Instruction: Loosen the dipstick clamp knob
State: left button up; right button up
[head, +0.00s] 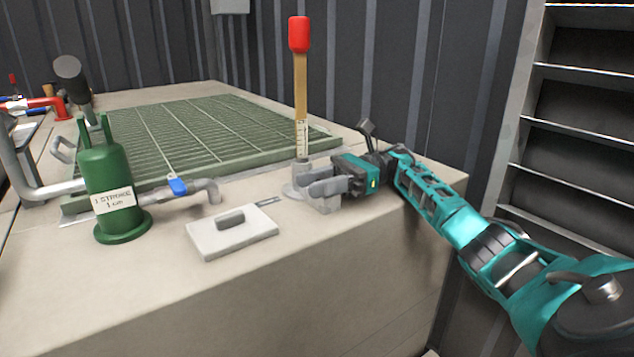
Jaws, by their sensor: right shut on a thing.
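The dipstick (300,85) stands upright, with a red grip on top, a wooden-coloured shaft and a white scale near its foot. It rises from a grey clamp fitting (302,168) on the concrete top. My right gripper (318,189) comes in from the right, low beside the fitting, and is shut on the clamp knob. The knob itself is mostly hidden by the fingers, so how far it is turned cannot be told. My left gripper is not in view.
A white plate (232,241) with a grey handle lies in front, left of the fitting. A green pump cylinder (110,195) labelled "1 stroke", with a blue-handled valve (177,186), stands further left. A green grating (190,135) lies behind. Shelves (577,120) stand at the right.

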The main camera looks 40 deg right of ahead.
jog(key=shift+n+g, duration=0.4)
jog(key=shift+g, duration=0.2)
jog(key=o, duration=1)
jog(key=shift+c, duration=0.2)
jog(key=shift+r, duration=0.1)
jog(key=shift+r, duration=0.35)
pick_arm(q)
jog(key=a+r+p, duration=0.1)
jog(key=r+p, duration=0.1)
jog(key=p, duration=0.2)
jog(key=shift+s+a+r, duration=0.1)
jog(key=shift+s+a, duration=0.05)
pick_arm(e)
notch_tip(320, 180, up, 19)
